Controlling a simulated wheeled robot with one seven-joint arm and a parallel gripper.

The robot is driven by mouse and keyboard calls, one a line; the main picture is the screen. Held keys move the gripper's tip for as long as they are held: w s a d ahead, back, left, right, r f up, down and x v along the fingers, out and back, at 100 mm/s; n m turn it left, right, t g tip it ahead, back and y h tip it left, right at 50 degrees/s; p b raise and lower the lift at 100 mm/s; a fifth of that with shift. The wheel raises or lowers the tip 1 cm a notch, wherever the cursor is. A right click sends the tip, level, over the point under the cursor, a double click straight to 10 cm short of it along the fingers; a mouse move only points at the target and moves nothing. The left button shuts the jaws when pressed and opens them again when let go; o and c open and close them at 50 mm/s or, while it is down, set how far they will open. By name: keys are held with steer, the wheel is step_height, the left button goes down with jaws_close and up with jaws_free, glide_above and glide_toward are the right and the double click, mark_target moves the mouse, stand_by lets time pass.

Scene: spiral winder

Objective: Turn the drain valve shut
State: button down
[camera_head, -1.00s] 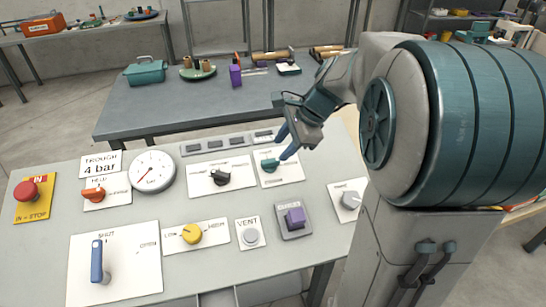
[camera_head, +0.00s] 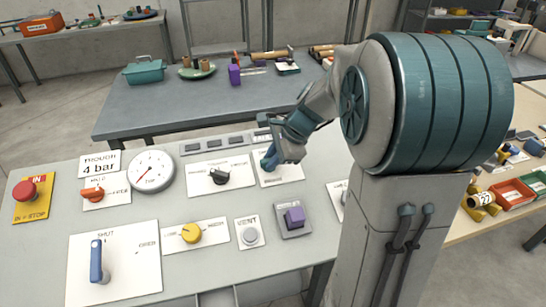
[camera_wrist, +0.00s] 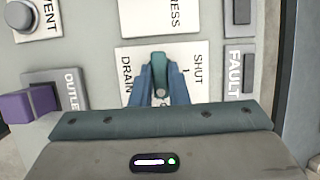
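The drain valve is a small teal knob (camera_wrist: 158,58) on a white plate (camera_wrist: 203,92) lettered DRAIN on one side and SHUT on the other. In the head view its plate (camera_head: 291,175) is at the panel's back right, and my gripper hides most of the knob. My gripper (camera_wrist: 160,80) reaches down over the plate, its two blue fingers close on either side of the knob, seemingly pressed against it. In the head view my gripper (camera_head: 268,163) points down at the same plate. The knob's exact angle is hard to read.
Close by are a black selector knob (camera_head: 219,177), a purple OUTLET knob (camera_head: 294,217) and a grey VENT button (camera_head: 250,236). A FAULT plate (camera_wrist: 234,92) lies on the other side. A blue lever (camera_head: 97,262), yellow knob (camera_head: 191,233) and gauge (camera_head: 152,171) are farther left.

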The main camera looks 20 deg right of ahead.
steer(key=shift+n, duration=0.3)
steer(key=n+g, duration=0.1)
steer(key=n, duration=0.1)
steer(key=n+p, duration=0.1)
steer(key=shift+w+r+n+g+h, duration=0.1)
steer(key=shift+w+n+g+h, duration=0.05)
steer(key=shift+n+g+h, duration=0.2)
steer(key=n+g+p, duration=0.1)
steer(key=n, duration=0.3)
steer(key=shift+w+a+n+h, duration=0.1)
steer(key=shift+n+h, duration=0.15)
steer(key=shift+h, duration=0.1)
steer(key=n+g+h+p, duration=0.1)
steer(key=n, duration=0.3)
steer(key=shift+a, duration=0.1)
steer(key=n+h, duration=0.1)
steer(key=n, duration=0.1)
steer(key=n+h, duration=0.1)
steer(key=n, duration=0.1)
steer(key=shift+w+a+g, duration=0.1)
steer(key=shift+g, duration=0.15)
steer(key=shift+n, duration=0.3)
steer(key=c, duration=1.4)
jaws_free()
